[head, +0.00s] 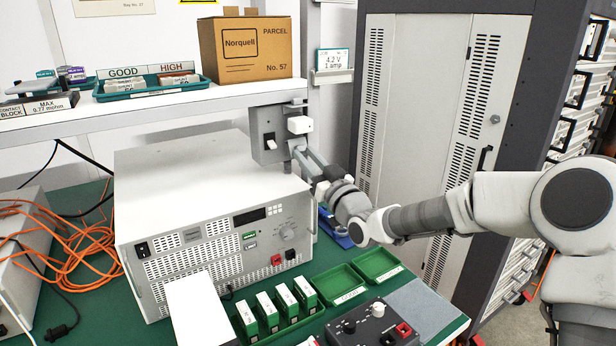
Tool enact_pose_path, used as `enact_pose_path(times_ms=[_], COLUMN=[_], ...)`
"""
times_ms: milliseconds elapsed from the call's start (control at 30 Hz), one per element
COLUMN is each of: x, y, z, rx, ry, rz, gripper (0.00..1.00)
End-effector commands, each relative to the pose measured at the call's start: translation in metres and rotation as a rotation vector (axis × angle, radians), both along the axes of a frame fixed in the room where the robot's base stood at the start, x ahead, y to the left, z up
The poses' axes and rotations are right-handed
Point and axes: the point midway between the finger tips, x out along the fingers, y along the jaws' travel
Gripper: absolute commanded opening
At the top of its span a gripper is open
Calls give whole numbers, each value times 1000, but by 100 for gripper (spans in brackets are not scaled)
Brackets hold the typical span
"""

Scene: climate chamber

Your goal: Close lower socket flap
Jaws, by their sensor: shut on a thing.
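A grey socket box (268,127) is mounted under the front edge of the shelf, above the right end of the large instrument. An upper white flap (299,125) sticks out from its right side. The lower socket flap (297,144) is a small pale piece just below it, mostly covered by my fingers. My gripper (303,154) reaches in from the right, with its fingertips at the lower flap, shut on it. The flap's exact angle is hidden.
The large instrument (180,169) stands under the shelf (150,112), close to my gripper. A cardboard parcel (245,50) sits above. Green trays (378,265) and a control box (372,326) are on the bench below. A tall cabinet (440,120) stands at the right.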

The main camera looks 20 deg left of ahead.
Motion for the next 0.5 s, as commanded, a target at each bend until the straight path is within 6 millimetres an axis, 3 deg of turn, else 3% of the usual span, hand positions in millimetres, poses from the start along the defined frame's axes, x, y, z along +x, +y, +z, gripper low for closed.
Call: enact_pose_path(times_ms=[33, 500], x=[0, 4], y=[1, 6], z=[-12, -21], rx=[21, 176], ry=[-19, -150], rz=[1, 1], gripper=[0, 0])
